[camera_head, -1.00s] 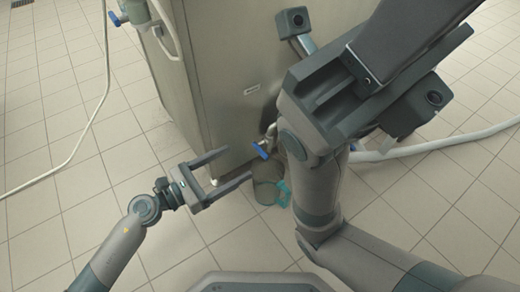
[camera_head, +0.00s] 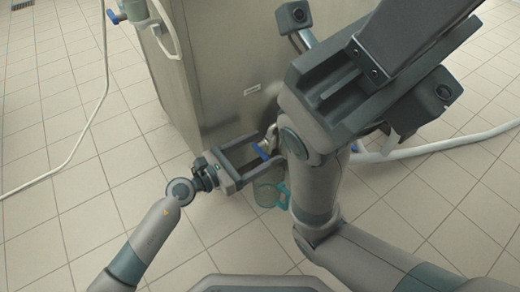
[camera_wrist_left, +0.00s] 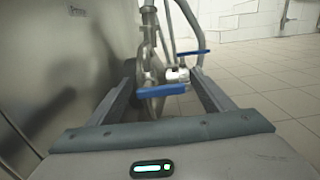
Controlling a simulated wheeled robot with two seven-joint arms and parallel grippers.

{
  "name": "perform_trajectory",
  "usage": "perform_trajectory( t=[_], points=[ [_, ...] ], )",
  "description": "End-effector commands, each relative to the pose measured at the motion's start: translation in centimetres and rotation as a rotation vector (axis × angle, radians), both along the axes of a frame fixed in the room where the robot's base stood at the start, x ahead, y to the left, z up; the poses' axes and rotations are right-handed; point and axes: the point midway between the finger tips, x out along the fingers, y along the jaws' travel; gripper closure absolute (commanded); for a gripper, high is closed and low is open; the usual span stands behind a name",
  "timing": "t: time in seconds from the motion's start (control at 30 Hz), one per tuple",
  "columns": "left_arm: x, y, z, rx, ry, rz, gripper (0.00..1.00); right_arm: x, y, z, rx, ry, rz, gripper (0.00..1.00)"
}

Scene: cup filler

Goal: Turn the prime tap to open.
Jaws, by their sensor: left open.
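The tap has a blue lever (camera_head: 261,152) and sits low on the right of the steel machine (camera_head: 215,60). My left gripper (camera_head: 267,149) is open, with its two fingers reaching around the blue lever. In the left wrist view, the blue lever (camera_wrist_left: 160,91) lies crosswise between the open fingers, near their tips. I cannot tell whether a finger touches it. A second blue handle (camera_wrist_left: 193,53) shows farther back. My right arm stands just right of the tap and hides part of that area; its fingers do not show.
A clear jug (camera_head: 266,194) with a teal handle is below the tap, beside my left gripper. A white hose (camera_head: 440,145) runs to the right. Another blue-handled valve (camera_head: 114,17) is at the top left with a thin hose.

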Motion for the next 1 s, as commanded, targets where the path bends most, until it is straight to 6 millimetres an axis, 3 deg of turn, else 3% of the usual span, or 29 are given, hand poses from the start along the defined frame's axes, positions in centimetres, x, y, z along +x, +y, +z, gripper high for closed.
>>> perform_trajectory(
  t=[0.03, 0.2, 0.67, 1.0],
  points=[
    [0.0, 0.0, 0.0, 0.000, 0.000, 0.000, 0.28, 0.0, 0.0, 0.0, -0.001, 0.002, 0.000, 0.69],
    [0.0, 0.0, 0.0, 0.000, 0.000, 0.000, 0.67, 0.1, 0.0, -0.1, -0.003, 0.003, -0.002, 0.69],
    [0.0, 0.1, 0.4, -0.034, 0.047, 0.001, 0.67, 0.1, 0.0, 0.8, 0.003, 0.005, -0.002, 0.69],
    [0.2, 0.2, 1.1, -0.158, 0.220, 0.001, 0.67, 0.9, 0.0, 2.2, 0.001, 0.037, -0.014, 0.69]
  ],
)
